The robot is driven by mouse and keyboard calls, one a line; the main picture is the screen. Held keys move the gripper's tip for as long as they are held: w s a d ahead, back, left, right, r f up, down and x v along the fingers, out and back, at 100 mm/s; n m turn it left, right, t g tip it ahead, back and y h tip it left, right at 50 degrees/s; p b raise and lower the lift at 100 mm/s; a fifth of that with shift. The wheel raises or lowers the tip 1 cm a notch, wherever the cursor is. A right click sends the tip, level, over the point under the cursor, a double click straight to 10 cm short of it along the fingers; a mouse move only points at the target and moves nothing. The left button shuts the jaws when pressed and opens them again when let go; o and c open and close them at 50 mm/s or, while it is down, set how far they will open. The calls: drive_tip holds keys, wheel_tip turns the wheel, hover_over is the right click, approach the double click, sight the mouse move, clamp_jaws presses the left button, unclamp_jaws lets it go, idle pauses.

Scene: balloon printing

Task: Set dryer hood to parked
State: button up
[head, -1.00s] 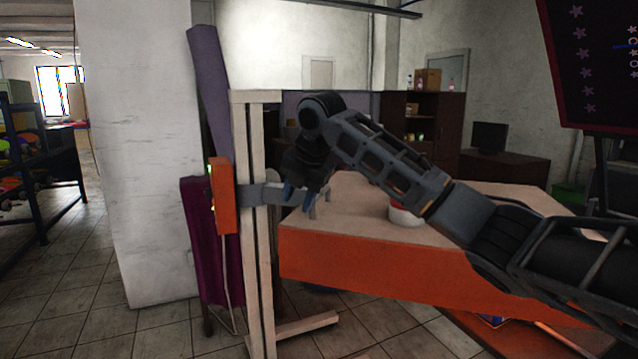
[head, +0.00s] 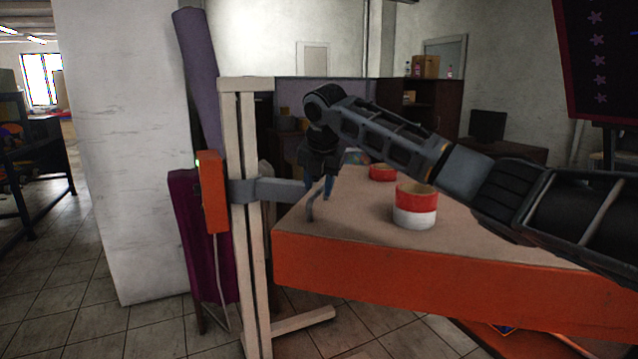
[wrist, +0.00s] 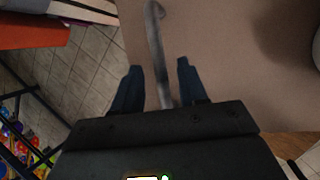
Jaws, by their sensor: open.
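The dryer unit is an orange box (head: 214,190) on a pale wooden post (head: 241,230). A grey bar (head: 270,190) runs right from the post and a thin bent grey handle (head: 311,212) shows at the table's left edge. I cannot tell which part is the hood proper. My gripper (head: 320,186) points down just beyond the bar's right end, with blue fingers apart. In the wrist view my gripper (wrist: 160,72) is open, and the hooked grey handle (wrist: 156,35) passes between the fingers in the picture; contact cannot be told.
A table with an orange side (head: 400,290) stands right of the post. A red-and-white tin (head: 415,207) and a red tin (head: 382,172) sit on it. A purple cloth roll (head: 203,80) leans behind the post. A white pillar (head: 125,160) stands at left.

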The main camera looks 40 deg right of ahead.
drive_tip(key=shift+f, duration=0.25)
clamp_jaws()
idle(0.6)
